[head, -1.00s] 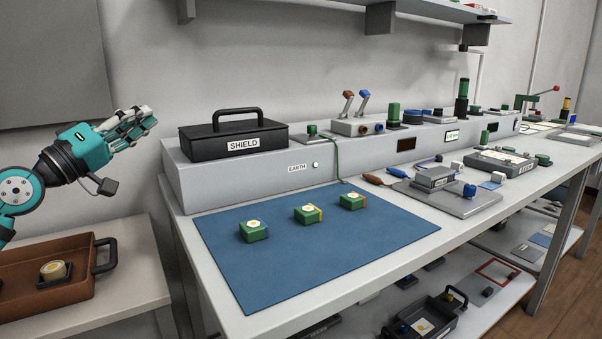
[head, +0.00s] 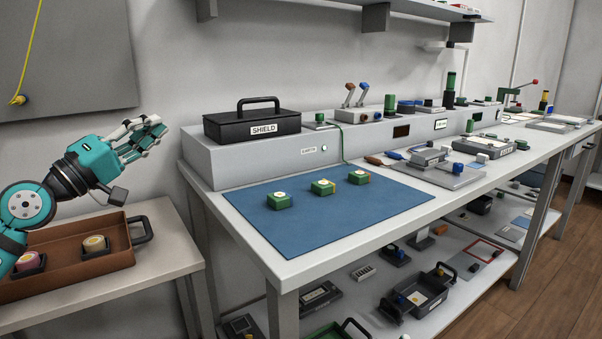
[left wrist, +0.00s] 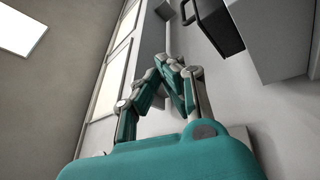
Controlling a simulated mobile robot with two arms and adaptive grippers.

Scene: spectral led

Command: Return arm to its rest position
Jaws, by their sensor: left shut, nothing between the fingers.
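My left gripper (head: 150,134) is raised at the left of the head view, above the brown tray and left of the long bench. It is shut and empty. In the left wrist view its fingers (left wrist: 172,72) come together with nothing between them. My left arm is bent, coming in from the left edge. My right gripper is in neither view.
A brown tray (head: 75,277) with round pieces in dark holders stands on a low side table (head: 165,215). The bench holds a black SHIELD box (head: 252,126) and a blue mat (head: 330,222) with three green blocks. Open wall space lies behind my left gripper.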

